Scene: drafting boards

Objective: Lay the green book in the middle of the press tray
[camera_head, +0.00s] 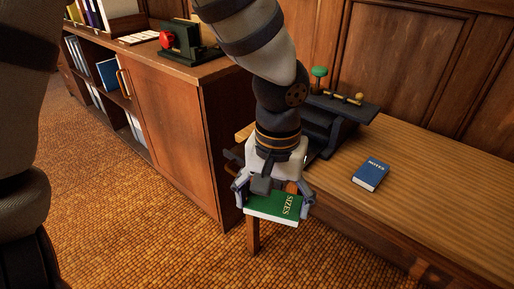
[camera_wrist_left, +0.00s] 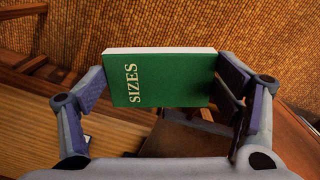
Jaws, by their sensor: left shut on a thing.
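The green book (camera_head: 262,206), lettered SIZES, is held in the air by my left gripper (camera_head: 273,202), in front of the left end of the wooden table. The gripper is shut on the book, one finger at each side. In the left wrist view the book (camera_wrist_left: 185,82) spans between the two fingers of the gripper (camera_wrist_left: 166,78). A dark press (camera_head: 335,118) with a green knob stands on the table behind the gripper. My arm hides part of it, and I cannot clearly make out its tray. My right gripper is not in view.
A blue book (camera_head: 371,174) lettered NOTES lies on the table (camera_head: 450,190), right of the press. A wooden cabinet (camera_head: 165,110) with shelved binders stands at left, a dark device with a red part (camera_head: 180,42) on top. The table's right part is clear.

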